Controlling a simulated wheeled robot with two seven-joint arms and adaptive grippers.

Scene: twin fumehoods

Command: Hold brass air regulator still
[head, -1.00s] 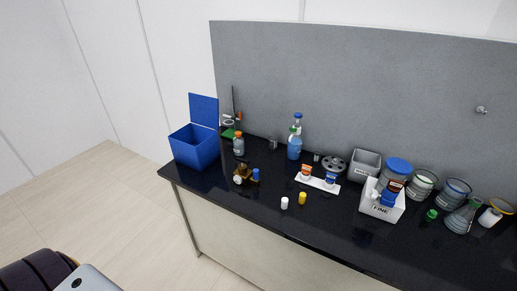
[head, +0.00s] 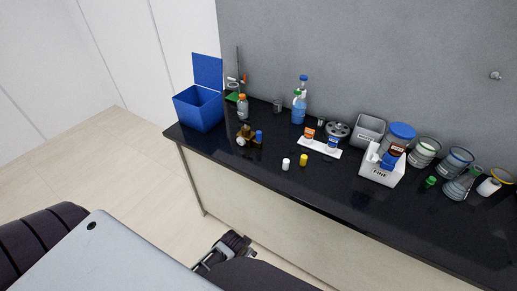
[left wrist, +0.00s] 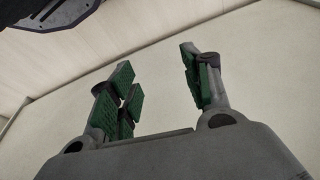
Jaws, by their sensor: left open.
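The brass air regulator (head: 247,133) stands on the black bench top in the head view, left of the middle. It has a pale round gauge face at its left and a blue part (head: 259,136) at its right. My left gripper (head: 216,262) is low in the head view, in front of the bench and well apart from the regulator. In the left wrist view my left gripper (left wrist: 160,85) is open, with green pads and nothing between its fingers. My right gripper is not in view.
A blue open box (head: 199,109) stands at the bench's left end. An orange-capped bottle (head: 242,107) is behind the regulator. White (head: 286,164) and yellow (head: 304,160) caps lie to its right. A white FINE box (head: 381,173) and several jars fill the right side.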

